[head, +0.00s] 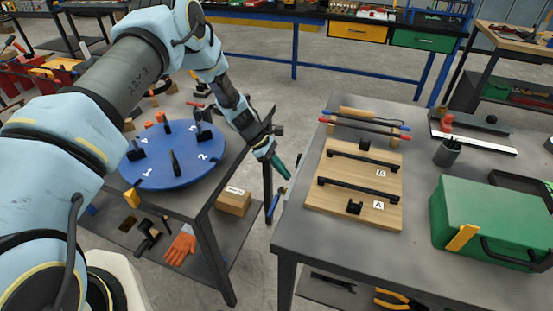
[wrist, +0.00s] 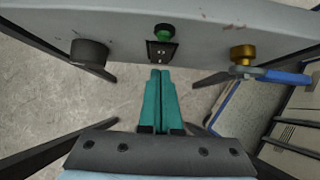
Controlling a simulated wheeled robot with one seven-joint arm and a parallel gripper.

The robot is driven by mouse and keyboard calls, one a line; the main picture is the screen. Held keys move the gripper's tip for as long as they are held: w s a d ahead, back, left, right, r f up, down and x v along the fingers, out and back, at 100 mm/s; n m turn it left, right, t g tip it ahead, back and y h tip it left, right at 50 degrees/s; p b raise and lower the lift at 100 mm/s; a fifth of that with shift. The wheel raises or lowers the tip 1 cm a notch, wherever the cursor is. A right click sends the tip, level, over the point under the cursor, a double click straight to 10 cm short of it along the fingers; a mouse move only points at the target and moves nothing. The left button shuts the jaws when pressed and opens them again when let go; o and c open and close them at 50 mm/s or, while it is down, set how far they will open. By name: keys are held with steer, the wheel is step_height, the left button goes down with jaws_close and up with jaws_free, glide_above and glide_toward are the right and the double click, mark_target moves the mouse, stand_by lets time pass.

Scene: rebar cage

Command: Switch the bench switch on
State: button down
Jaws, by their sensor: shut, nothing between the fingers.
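The bench switch (wrist: 161,52) is a small black plate with light marks, on the grey bench face (wrist: 120,35) in the wrist view. A round green button or lamp (wrist: 163,32) sits right beside it. My gripper (wrist: 160,73) has its two green fingers pressed together and empty, with the tips just below the switch in the picture. I cannot tell whether they touch it or which way the switch is set. In the head view my gripper (head: 284,173) hangs in the gap between the two benches. I cannot make out the switch there.
A dark round knob (wrist: 89,52) is left of the switch and a brass fitting (wrist: 243,54) with a blue handle (wrist: 284,76) is right. A blue turntable (head: 172,155) stands on the left bench. A wooden board (head: 355,185) and green case (head: 495,220) occupy the right bench.

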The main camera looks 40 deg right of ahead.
steer(key=shift+s+d+f, duration=0.25)
steer(key=shift+s+f, duration=0.1)
steer(key=shift+f, duration=0.2)
steer(key=shift+f, duration=0.1)
steer(key=shift+s+d+b, duration=0.1)
steer(key=shift+s+b, duration=0.15)
steer(key=shift+b, duration=0.4)
steer(key=shift+r+p, duration=0.35)
steer(key=shift+r, duration=0.5)
